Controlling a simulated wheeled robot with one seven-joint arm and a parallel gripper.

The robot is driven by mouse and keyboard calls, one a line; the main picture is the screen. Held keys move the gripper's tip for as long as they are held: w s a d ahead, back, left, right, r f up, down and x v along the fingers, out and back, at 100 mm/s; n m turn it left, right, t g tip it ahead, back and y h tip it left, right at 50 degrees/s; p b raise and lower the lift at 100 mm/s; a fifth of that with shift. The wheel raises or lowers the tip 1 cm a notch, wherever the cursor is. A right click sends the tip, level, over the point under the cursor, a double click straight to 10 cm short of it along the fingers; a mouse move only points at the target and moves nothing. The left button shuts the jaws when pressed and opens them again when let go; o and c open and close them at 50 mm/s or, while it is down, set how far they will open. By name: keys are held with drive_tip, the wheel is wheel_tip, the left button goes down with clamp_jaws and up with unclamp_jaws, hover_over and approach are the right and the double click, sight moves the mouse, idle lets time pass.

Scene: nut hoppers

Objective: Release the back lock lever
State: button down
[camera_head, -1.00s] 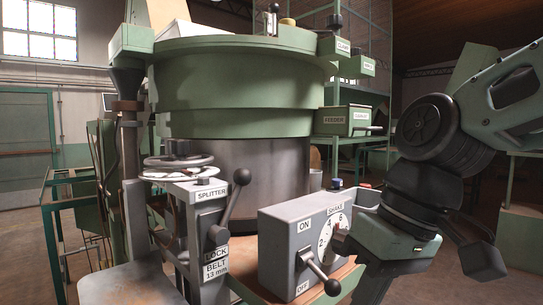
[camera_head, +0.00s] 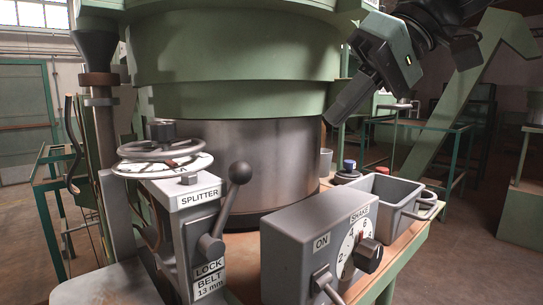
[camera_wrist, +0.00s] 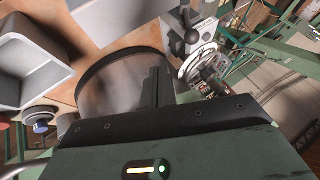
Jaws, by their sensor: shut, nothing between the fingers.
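In the head view a lock lever (camera_head: 226,208) with a black ball knob leans up and right from the grey splitter column (camera_head: 197,197), above a plate reading LOCK BELT 13 mm. I cannot tell whether it is the back one. The lever (camera_wrist: 191,36) also shows near the top of the wrist view, next to the dial wheel (camera_wrist: 197,64). My gripper (camera_head: 334,113) is shut and empty, up and right of the lever, in front of the steel drum's right edge. It does not touch the lever. Its fingers (camera_wrist: 157,86) point over the drum in the wrist view.
The green hopper and steel drum (camera_head: 250,165) stand behind the lever. A grey SHAKE box (camera_head: 318,245) with its dial and switch lever is at front right. A grey bin (camera_head: 392,192) and coloured buttons (camera_head: 349,166) lie behind it. A dial wheel (camera_head: 160,160) sits atop the splitter column.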

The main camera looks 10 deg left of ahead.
drive_tip(key=s+a+f+p, duration=0.2)
drive_tip(key=a+f+p, duration=0.3)
drive_tip(key=a, duration=0.4)
drive_tip(key=shift+a+f+p, duration=0.15)
drive_tip(key=shift+f+p, duration=0.15)
drive_tip(key=shift+f, duration=0.6)
drive_tip(key=shift+s, duration=0.1)
